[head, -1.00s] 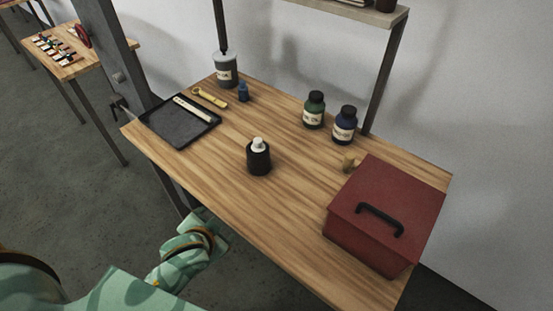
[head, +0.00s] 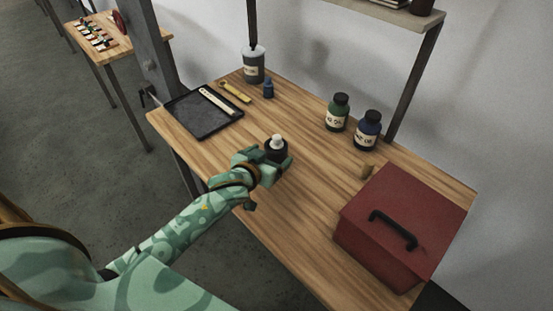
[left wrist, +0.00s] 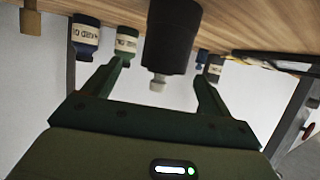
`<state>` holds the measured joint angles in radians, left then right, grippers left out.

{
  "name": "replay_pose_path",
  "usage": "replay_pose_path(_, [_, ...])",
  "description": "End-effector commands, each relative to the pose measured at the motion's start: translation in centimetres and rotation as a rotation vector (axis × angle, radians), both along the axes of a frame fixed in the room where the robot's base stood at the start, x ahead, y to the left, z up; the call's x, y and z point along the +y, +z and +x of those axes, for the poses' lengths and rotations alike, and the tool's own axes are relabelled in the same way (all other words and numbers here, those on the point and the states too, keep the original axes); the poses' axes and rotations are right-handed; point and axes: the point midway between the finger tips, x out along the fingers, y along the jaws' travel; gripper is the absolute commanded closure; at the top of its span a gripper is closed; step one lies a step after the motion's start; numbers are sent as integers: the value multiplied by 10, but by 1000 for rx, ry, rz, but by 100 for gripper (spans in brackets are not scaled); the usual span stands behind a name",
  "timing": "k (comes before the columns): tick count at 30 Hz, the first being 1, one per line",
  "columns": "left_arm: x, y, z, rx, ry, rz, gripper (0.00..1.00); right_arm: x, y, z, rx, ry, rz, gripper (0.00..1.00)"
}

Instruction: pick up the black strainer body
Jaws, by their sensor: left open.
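The black strainer body (head: 277,155) stands upright on the wooden table, with a pale knob-like top. My left gripper (head: 268,161) is at it, low over the table, and partly hides its lower part in the head view. In the left wrist view, which is upside down, the strainer body (left wrist: 173,35) shows ahead between the two spread fingers of my left gripper (left wrist: 160,60). The gripper is open and has not closed on it. I cannot tell how deep the body sits between the fingers. My right gripper is not in view.
A red box (head: 405,220) with a black handle stands at the right. Green (head: 338,112) and blue (head: 367,130) labelled bottles and a small tan piece (head: 367,171) stand behind. A black tray (head: 203,115) lies at the left. The table's front is clear.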

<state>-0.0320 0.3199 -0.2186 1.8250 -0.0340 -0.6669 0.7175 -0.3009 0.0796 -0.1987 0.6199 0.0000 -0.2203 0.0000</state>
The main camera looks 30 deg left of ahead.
Motion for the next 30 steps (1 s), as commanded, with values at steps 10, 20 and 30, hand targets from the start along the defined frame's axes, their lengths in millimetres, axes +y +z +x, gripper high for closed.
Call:
replay_pose_path(10, [4, -19, 36, 1, 0, 2, 16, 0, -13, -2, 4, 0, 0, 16])
replay_pose_path(20, [8, -35, 70, 2, 0, 1, 16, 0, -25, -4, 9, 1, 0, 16])
replay_pose_path(30, [8, -34, 69, 1, -1, 1, 63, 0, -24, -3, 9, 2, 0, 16])
